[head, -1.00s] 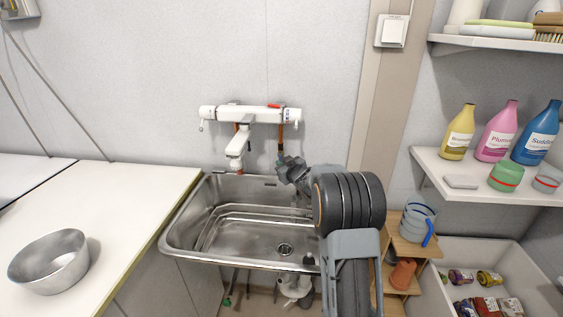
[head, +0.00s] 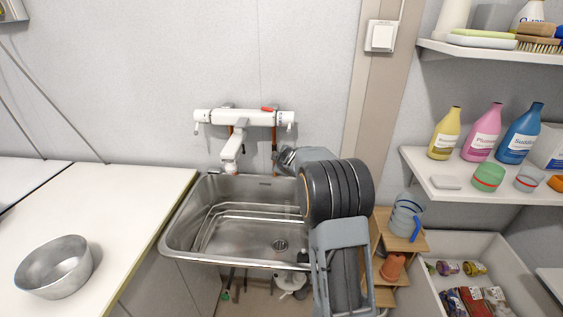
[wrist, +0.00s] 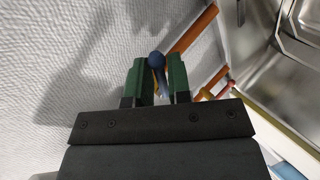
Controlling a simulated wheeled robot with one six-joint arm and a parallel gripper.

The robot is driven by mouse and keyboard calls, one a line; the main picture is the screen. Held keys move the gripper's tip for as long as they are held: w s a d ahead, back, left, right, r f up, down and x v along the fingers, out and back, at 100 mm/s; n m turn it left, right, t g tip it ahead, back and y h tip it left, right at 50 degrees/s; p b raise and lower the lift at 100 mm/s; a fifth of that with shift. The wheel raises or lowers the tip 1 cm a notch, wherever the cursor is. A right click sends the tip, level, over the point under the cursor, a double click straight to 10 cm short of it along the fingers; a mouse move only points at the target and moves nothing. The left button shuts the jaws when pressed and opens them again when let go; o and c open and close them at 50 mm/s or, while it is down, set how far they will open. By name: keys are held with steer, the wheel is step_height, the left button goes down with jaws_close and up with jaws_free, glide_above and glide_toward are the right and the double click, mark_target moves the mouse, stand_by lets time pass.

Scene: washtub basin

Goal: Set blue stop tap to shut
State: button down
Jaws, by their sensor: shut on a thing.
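The blue stop tap (wrist: 157,59) shows in the wrist view as a small blue knob with a narrow stem below it. My gripper (wrist: 156,77) is shut on it, with a green pad on either side. A copper pipe (wrist: 194,31) runs beside the tap, close to the white wall. In the head view my gripper (head: 286,158) is at the back right of the sink, near the wall and below the mixer. The tap is hidden there behind my gripper and arm. How far the tap is turned is not clear.
The steel sink (head: 228,241) lies left of my arm, with the white mixer (head: 242,119) on the wall above. A white counter (head: 110,214) with a metal bowl (head: 54,267) is at the left.

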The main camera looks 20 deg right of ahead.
steer(key=shift+r+n+g+h, duration=0.2)
steer(key=shift+n+g+h, duration=0.1)
steer(key=shift+n+h, duration=0.15)
steer(key=shift+r+n+g+h+b, duration=0.5)
steer(key=shift+n+g+h+b, duration=0.1)
steer(key=shift+n+h+b, duration=0.3)
steer(key=shift+r, duration=0.1)
steer(key=c, duration=1.1)
jaws_free()
steer(key=v, duration=1.3)
steer(key=shift+s+a+r, duration=0.15)
steer(key=shift+s+a, duration=0.15)
steer(key=shift+a, duration=0.05)
